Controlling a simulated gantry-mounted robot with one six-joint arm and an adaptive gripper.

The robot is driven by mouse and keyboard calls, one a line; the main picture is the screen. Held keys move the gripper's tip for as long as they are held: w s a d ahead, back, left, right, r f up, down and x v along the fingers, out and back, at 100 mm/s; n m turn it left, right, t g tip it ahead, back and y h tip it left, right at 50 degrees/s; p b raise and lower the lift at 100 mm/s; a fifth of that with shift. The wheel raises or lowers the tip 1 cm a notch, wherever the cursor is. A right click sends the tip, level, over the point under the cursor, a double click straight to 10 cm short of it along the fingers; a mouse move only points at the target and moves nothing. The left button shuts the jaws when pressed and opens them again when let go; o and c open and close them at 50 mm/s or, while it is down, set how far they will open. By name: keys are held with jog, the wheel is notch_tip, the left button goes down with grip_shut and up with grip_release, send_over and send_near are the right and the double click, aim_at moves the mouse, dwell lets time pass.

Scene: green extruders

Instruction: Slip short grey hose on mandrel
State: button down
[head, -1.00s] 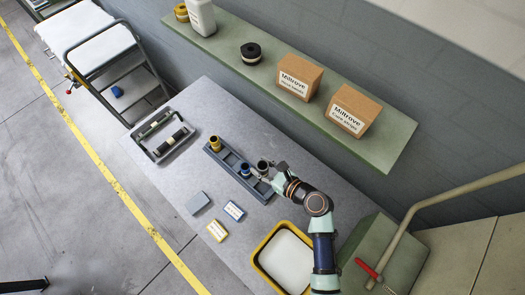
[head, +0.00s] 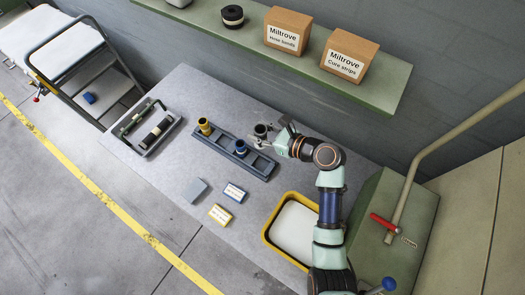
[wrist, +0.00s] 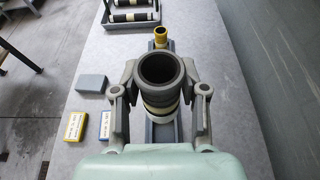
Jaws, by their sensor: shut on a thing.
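My gripper (head: 275,132) is shut on the short grey hose (head: 261,130), held upright above the back right side of the grey rack (head: 263,164). In the wrist view the hose (wrist: 160,103) stands between both fingers, its dark open end facing the camera, with cream bands on its side. A dark rod with a cream band (head: 156,133), seemingly a mandrel, lies in the grey tray (head: 147,149) at the table's left end. A greenish rod lies beside it. The tray also shows in the wrist view (wrist: 107,15).
A yellow hose (head: 205,127) and a blue one (head: 241,147) stand in the rack. A grey block (head: 197,189), blue box (head: 234,192) and yellow box (head: 219,214) lie in front. A yellow-rimmed bin (head: 268,238) stands right. The shelf (head: 290,50) overhangs behind.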

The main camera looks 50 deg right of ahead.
notch_tip(320, 180, down, 19)
jog(key=b, duration=0.5)
jog(key=shift+f, duration=0.1)
jog(key=shift+f, duration=0.15)
jog(key=c, duration=0.6)
grip_release()
